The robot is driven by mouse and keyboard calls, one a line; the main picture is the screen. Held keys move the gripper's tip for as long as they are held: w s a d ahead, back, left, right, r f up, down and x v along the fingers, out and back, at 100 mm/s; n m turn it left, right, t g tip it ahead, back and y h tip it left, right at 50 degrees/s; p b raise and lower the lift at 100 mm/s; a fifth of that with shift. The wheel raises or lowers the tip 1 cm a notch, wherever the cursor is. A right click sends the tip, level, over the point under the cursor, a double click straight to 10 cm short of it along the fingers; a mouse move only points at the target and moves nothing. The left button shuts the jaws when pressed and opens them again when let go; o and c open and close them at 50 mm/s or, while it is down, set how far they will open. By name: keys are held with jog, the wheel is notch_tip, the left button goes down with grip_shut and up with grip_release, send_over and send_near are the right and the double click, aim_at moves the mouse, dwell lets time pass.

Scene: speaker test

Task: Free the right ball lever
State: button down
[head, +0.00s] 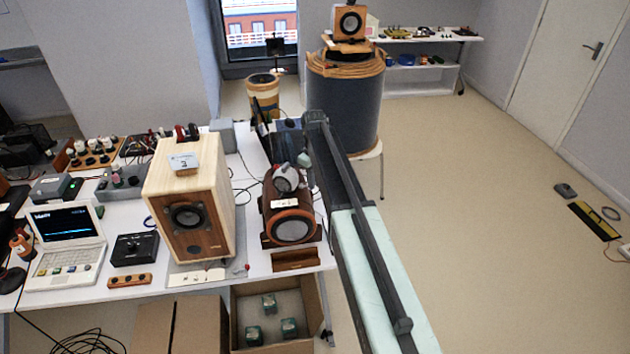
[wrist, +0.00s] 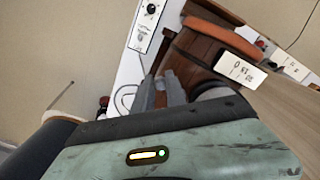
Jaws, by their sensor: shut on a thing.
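A brown wooden speaker with a rounded body (head: 291,228) stands at the right end of the white table, with a small grey round unit on top. It also shows in the wrist view (wrist: 207,42), with a white label card on it. My gripper (wrist: 160,82) reaches in beside this speaker, behind the round unit. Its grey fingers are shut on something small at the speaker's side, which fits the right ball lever. The fingers hide the lever, and I cannot make out its ball or its position.
A pale wooden box speaker (head: 222,190) stands to the left on the table (head: 112,212), near a laptop (head: 66,240). A cardboard box (head: 236,318) with several small green-and-white blocks is below the table edge.

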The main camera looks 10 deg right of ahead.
jog(key=m, duration=0.2)
jog(key=s+a+m, duration=0.1)
jog(key=m, duration=0.2)
jog(key=shift+s+a+m, duration=0.2)
jog(key=shift+s+m, duration=0.1)
jog(key=shift+s, duration=0.1)
jog(key=shift+s+a+m, duration=0.15)
jog(key=shift+a+m, duration=0.15)
jog(key=shift+m, duration=0.55)
jog(key=shift+s+a+m, duration=0.1)
jog(key=shift+a+m, duration=0.15)
jog(key=shift+m, duration=0.55)
jog(key=shift+s+a+m, duration=0.15)
jog(key=shift+a+m, duration=0.15)
jog(key=shift+m, duration=0.55)
jog(key=c, duration=1.4)
grip_release()
jog(key=shift+o, duration=0.2)
notch_tip(320, 180, up, 8)
jog(key=p, duration=0.8)
